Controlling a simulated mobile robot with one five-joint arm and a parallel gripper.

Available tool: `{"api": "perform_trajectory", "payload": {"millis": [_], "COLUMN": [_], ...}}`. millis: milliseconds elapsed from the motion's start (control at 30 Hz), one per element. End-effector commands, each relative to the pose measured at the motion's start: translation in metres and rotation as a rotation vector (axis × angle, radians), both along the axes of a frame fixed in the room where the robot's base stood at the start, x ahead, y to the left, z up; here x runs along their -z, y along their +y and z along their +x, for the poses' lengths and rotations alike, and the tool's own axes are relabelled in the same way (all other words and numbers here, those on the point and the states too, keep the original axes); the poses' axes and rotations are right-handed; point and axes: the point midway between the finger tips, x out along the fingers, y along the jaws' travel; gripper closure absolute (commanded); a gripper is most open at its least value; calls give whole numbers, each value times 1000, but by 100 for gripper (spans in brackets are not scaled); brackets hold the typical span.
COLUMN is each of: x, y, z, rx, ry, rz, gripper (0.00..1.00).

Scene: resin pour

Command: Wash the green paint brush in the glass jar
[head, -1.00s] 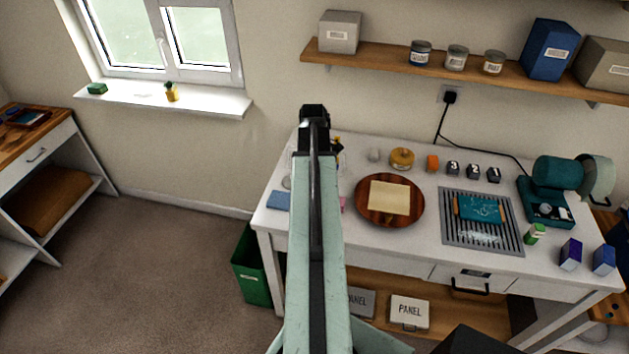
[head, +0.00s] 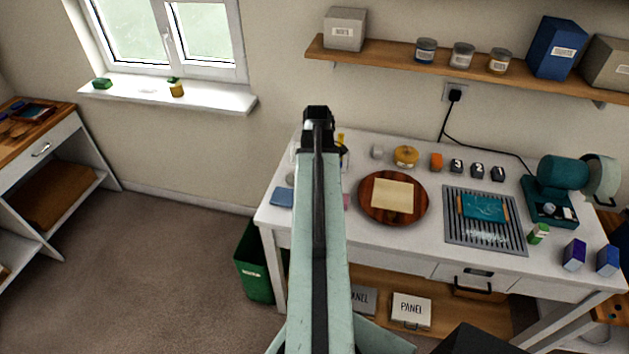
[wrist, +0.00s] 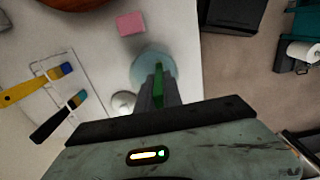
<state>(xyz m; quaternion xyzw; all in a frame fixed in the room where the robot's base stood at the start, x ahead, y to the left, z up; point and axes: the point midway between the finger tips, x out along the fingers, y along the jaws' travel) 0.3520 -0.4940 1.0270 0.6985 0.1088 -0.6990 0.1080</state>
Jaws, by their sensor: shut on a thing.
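My gripper (wrist: 157,95) is shut on the green paint brush (wrist: 130,98), seen in the wrist view. The brush points away from the wrist, with its far end over the pale blue round glass jar (wrist: 153,62). I cannot tell how deep the brush tip is in the jar. In the head view my gripper (head: 318,113) is at the left end of the white worktable (head: 330,245); my arm hides the jar and the brush there.
In the wrist view a yellow brush (wrist: 22,92) and a black brush (wrist: 55,120) lie left of the jar, and a pink block (wrist: 131,24) lies beyond it. A round wooden board (head: 367,210) is to the right in the head view. A green bin (head: 255,270) stands below.

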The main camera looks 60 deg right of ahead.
Motion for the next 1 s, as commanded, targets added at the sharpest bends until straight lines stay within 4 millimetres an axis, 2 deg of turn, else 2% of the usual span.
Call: {"api": "perform_trajectory", "payload": {"millis": [167, 333, 633, 1000], "x": [-1, -1, 0, 0], "y": [-12, -14, -21, -14], "z": [-6, -7, 9, 15], "rx": [3, 1, -1, 0], "ry": [1, 0, -1, -2], "rz": [-1, -2, -2, -2], "gripper": [100, 100, 100, 100]}}
